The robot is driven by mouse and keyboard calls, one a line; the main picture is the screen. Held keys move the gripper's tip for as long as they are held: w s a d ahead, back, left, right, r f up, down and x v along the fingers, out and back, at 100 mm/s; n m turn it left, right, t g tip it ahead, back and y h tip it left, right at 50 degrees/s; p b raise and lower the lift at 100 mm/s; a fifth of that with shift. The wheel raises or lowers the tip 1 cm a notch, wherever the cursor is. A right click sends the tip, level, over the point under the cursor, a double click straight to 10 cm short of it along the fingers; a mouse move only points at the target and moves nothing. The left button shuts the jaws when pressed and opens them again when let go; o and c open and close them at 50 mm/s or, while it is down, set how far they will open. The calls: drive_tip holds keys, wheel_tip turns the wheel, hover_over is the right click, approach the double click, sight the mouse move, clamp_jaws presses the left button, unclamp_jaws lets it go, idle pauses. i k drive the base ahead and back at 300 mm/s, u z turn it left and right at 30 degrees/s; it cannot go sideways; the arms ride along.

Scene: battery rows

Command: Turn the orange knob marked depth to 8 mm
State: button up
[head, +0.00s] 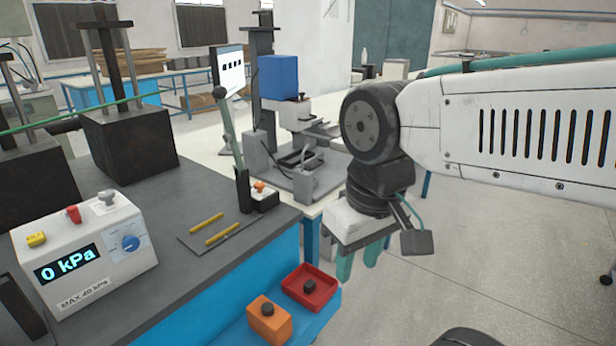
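A small orange knob (259,186) sits on top of a small pale and black box (265,201) at the right end of the dark workbench, beside a lever with a dark ball grip. No depth marking or mm scale is readable at this size, so I cannot tell its setting. My gripper (359,263) hangs beyond the bench's right edge, to the right of the knob and lower in the picture, well apart from it. Its teal fingers point down with a gap between them, and nothing shows between them.
A white control box (85,255) reading 0 kPa, with a blue dial (130,242), stands at the bench's left. The upright lever (228,130) rises beside the knob. An orange box (270,322) and a red tray (327,291) sit low in front.

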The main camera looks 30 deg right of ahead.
sight(260, 186)
drive_tip(key=z, duration=0.2)
drive_tip(key=k, duration=0.6)
drive_tip(key=z, duration=0.3)
drive_tip(key=i, duration=1.35)
drive_tip(key=u, duration=0.4)
